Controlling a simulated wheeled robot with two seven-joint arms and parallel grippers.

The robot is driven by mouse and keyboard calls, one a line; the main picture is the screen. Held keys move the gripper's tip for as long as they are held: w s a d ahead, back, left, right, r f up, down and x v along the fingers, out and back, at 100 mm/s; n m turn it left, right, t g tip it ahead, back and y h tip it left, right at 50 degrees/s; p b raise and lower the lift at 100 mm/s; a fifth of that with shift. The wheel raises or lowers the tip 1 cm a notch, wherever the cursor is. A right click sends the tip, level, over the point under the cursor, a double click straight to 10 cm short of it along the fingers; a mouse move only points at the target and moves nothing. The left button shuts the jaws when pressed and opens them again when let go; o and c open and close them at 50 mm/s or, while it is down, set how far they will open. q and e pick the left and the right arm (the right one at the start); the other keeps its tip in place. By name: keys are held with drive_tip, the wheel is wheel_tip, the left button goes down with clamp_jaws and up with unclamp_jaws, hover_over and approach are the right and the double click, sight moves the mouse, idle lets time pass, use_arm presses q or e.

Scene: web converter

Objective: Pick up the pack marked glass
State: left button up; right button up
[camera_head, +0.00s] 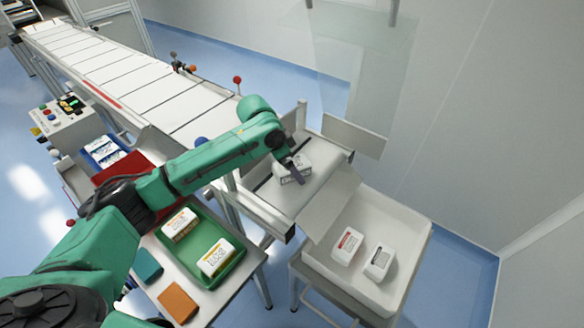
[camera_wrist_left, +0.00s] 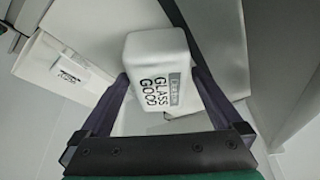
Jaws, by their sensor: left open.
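A white pack (camera_head: 293,165) sits at the end of the conveyor (camera_head: 320,192), partly hidden behind my gripper in the head view. In the left wrist view this pack (camera_wrist_left: 162,70) reads GLASS GOOD in dark letters, with a small grey-green label. My left gripper (camera_head: 292,171) is open over it. In the left wrist view the two dark fingers stand on either side of the pack, with the pack between them; whether they touch it I cannot tell. My right gripper is not in view.
A white bin (camera_head: 415,238) at the right holds two packs (camera_head: 347,245) (camera_head: 379,262). A green tray (camera_head: 207,287) at the lower left holds two more packs. A red tray (camera_head: 112,172) and a blue tray (camera_head: 88,158) lie behind it. A clear panel (camera_head: 365,60) hangs beyond the conveyor.

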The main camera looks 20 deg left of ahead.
use_arm(q)
drive_tip(key=shift+f, duration=0.1)
drive_tip(key=shift+c, duration=0.3)
drive_tip(key=c, duration=1.4)
